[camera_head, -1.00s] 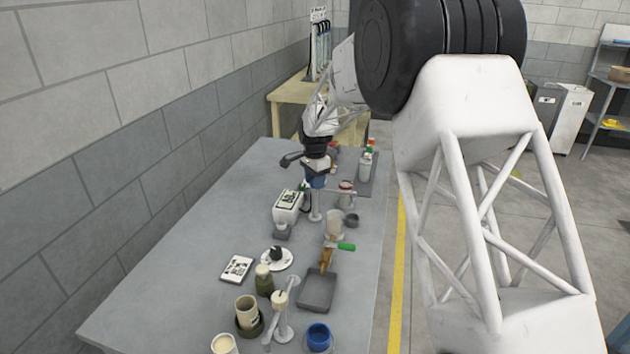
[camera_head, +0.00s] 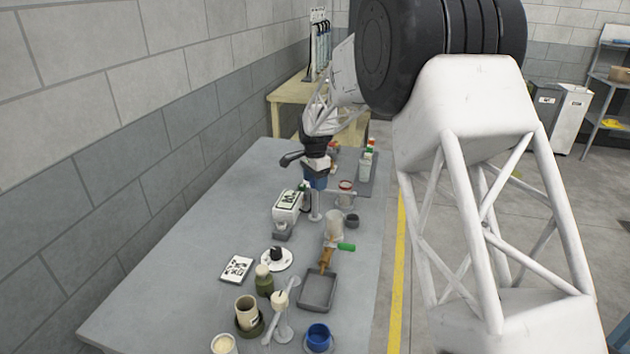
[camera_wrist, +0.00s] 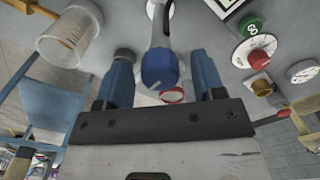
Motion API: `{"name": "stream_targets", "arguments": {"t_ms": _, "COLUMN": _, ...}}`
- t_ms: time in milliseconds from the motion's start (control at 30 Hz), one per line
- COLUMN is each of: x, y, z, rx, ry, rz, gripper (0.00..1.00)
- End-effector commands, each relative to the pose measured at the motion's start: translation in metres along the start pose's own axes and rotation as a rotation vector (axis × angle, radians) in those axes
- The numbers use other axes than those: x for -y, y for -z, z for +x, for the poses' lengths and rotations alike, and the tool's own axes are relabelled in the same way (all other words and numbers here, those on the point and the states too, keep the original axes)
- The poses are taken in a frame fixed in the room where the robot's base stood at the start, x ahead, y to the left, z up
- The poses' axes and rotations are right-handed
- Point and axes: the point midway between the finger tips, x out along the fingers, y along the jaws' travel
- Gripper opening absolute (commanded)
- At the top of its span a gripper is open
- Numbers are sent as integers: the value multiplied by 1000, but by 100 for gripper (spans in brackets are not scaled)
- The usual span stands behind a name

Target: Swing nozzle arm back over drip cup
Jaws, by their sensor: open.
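My gripper (camera_head: 316,182) is over the far part of the grey bench in the head view. In the wrist view its two blue fingers (camera_wrist: 164,82) are spread apart. A grey arm with a blue rounded tip (camera_wrist: 160,66), apparently the nozzle arm, shows between the fingers. I cannot tell whether the fingers touch it. In the head view a pale upright post (camera_head: 316,208) stands just below my gripper, with a thin bar reaching right. A small dark cup (camera_head: 352,221) stands to its right; I cannot tell whether it is the drip cup.
A white box device (camera_head: 287,208) stands left of the post. A clear beaker (camera_head: 335,224) and a red-rimmed container (camera_head: 346,192) stand right. Nearer are a grey tray (camera_head: 318,291), a blue cup (camera_head: 318,337) and several jars. The bench's left part is clear.

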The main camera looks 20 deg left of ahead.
Motion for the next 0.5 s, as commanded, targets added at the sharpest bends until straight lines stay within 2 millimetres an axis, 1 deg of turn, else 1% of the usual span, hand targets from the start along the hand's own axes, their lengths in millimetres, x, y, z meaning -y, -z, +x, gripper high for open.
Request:
{"name": "stream_targets", "arguments": {"t_ms": 167, "x": 0, "y": 0, "z": -12, "rx": -1, "ry": 1, "rz": 0, "gripper": 63}}
{"name": "stream_targets", "arguments": {"t_ms": 500, "x": 0, "y": 0, "z": -53, "rx": -1, "ry": 2, "rz": 0, "gripper": 63}}
